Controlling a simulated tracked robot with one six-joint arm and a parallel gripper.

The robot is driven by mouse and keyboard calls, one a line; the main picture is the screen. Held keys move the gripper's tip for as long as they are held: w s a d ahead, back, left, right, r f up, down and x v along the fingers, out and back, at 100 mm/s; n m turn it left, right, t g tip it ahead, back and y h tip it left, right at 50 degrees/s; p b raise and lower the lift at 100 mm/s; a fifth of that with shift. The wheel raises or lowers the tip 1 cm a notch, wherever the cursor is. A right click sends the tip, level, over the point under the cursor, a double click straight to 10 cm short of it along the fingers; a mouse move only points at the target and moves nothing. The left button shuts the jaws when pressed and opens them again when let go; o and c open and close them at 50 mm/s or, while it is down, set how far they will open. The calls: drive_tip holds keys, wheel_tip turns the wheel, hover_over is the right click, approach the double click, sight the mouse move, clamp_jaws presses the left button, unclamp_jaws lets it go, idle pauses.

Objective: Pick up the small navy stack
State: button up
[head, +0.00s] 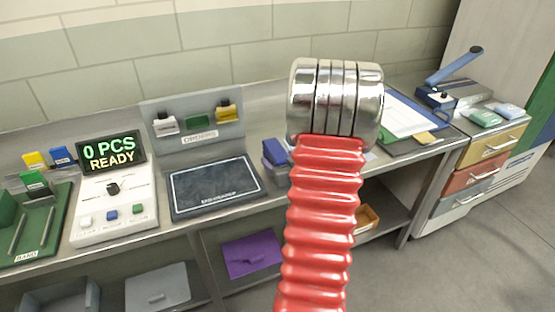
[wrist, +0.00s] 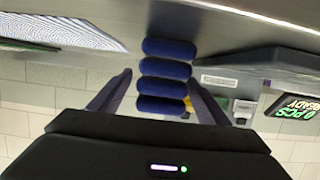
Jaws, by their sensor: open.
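The small navy stack (head: 275,152) sits on the metal bench, right of the dark mat and partly hidden by my red arm in the head view. In the wrist view the navy stack (wrist: 166,68) shows as several rounded navy layers, in the middle of the picture. My gripper (wrist: 160,78) is open, with one dark finger on each side of the stack's near part in the picture. Gaps show between the fingers and the stack. I cannot tell how deep the stack lies between them. In the head view my gripper is hidden behind my arm.
A dark mat (head: 215,187) lies left of the stack, beside a white control box (head: 112,207) with a display reading "0 PCS READY". A grey panel with coloured pieces (head: 193,123) stands behind. A clipboard with paper (head: 405,115) lies to the right.

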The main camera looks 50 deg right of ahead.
drive_tip(key=shift+x, duration=1.25)
drive_tip(key=shift+c, duration=0.4)
drive_tip(key=c, duration=1.2)
